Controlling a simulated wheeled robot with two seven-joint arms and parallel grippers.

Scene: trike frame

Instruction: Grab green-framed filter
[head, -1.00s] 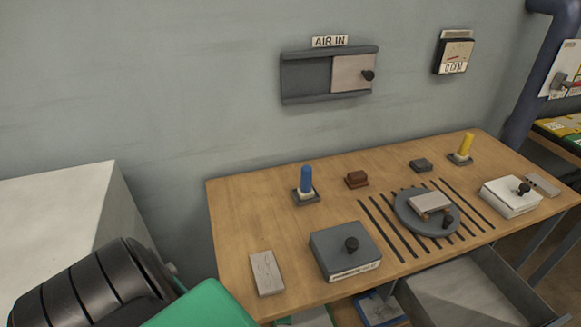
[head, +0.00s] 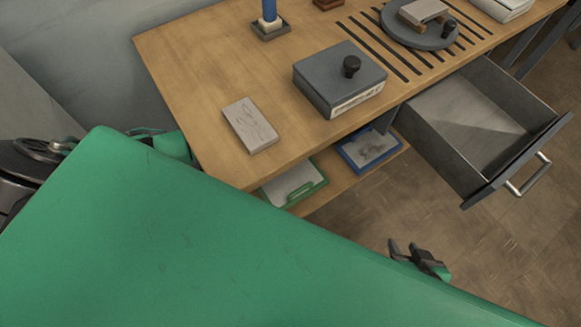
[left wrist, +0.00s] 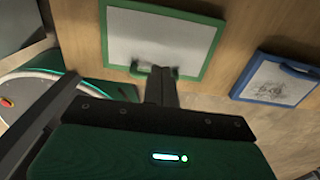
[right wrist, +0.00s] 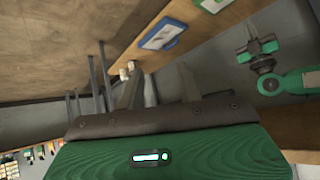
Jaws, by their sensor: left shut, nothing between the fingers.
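The green-framed filter (head: 293,183) lies on the lower shelf under the table's left end, its pale panel facing up. It fills the top middle of the left wrist view (left wrist: 160,45), and its edge shows in the right wrist view (right wrist: 212,5). My left gripper (left wrist: 160,82) is shut and empty, its fingertips at the filter's near edge by the small handle. Whether they touch is unclear. In the head view my green arm hides this gripper. My right gripper (head: 403,248) is open and empty, out in front of the shelf; its spread fingers show in the right wrist view (right wrist: 158,90).
A blue-framed filter (head: 368,150) lies on the shelf right of the green one. The table (head: 190,75) above it bears a grey box with a knob (head: 338,80) and a pale plate (head: 250,125). An open drawer (head: 475,130) juts out at right.

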